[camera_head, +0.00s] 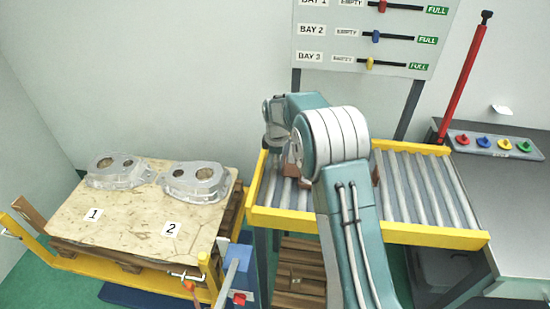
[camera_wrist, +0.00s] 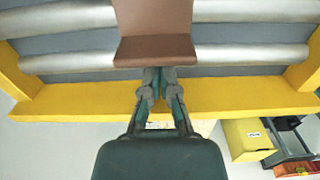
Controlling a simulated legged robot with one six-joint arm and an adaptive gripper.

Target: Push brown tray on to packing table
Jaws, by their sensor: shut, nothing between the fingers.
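The brown tray sits on the roller conveyor. In the head view its left end (camera_head: 293,158) shows beside my arm, and my arm hides most of the rest. In the wrist view the tray (camera_wrist: 155,40) is at top centre. My gripper (camera_wrist: 160,76) is shut and empty, with its fingertips at the tray's lower edge; I cannot tell whether they touch it. In the head view my arm's wrist is at the conveyor's left end, and the fingertips are not clear. The grey packing table (camera_head: 512,190) adjoins the conveyor's right end.
The conveyor (camera_head: 425,190) has grey rollers and yellow side rails; its right part is clear. A pallet board (camera_head: 130,215) with two castings stands at left. A red pole (camera_head: 465,85) and a panel of coloured knobs (camera_head: 495,142) are at the packing table's back.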

